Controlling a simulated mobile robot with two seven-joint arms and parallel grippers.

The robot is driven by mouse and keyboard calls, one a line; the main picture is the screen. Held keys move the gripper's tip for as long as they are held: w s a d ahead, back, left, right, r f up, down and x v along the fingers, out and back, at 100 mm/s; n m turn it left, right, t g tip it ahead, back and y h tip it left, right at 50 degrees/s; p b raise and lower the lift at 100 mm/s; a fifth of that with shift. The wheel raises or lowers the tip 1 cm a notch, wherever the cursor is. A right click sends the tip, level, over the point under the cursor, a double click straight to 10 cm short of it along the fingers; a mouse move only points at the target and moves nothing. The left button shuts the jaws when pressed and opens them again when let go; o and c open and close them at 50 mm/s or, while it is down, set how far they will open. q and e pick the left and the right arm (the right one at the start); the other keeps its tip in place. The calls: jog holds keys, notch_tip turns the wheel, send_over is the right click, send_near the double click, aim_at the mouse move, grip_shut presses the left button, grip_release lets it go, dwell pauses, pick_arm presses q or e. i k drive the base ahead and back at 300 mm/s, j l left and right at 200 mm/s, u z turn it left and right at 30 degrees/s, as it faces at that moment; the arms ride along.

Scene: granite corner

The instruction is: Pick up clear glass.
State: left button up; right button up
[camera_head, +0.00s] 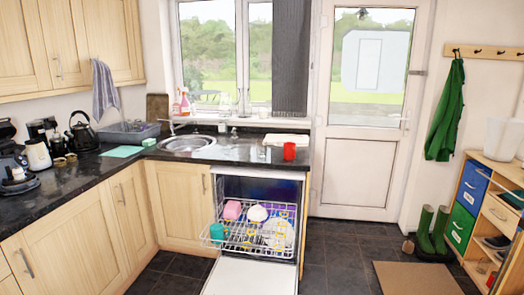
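A faint see-through shape (261,152), which may be the clear glass, stands on the dark counter (225,153) left of a red cup (289,151). It is too small and faint to be sure. Another pale, see-through item (225,103) stands on the windowsill, and I cannot tell whether it is a glass. Neither of my grippers is in view.
An open dishwasher (250,280) juts into the floor below the counter, its rack (240,238) holding cups and dishes. A sink (187,144) lies to the left. A cream board (287,140) lies behind the red cup. Dark floor (345,250) is free to the right.

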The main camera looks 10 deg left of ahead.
aim_at(261, 143)
jog(key=k, duration=0.65)
jog(key=u, duration=3.2)
jog(key=k+l, duration=0.1)
jog(key=l, duration=0.3)
jog(key=k+l, duration=0.1)
jog(key=l, duration=0.25)
jog(key=k+l, duration=0.15)
jog(key=l, duration=0.25)
jog(key=k+l, duration=0.1)
jog(key=l, duration=0.25)
jog(key=k+l, duration=0.1)
jog(key=l, duration=0.3)
jog(key=k+l, duration=0.1)
jog(key=l, duration=0.25)
jog(key=k+l, duration=0.1)
jog(key=l, duration=0.3)
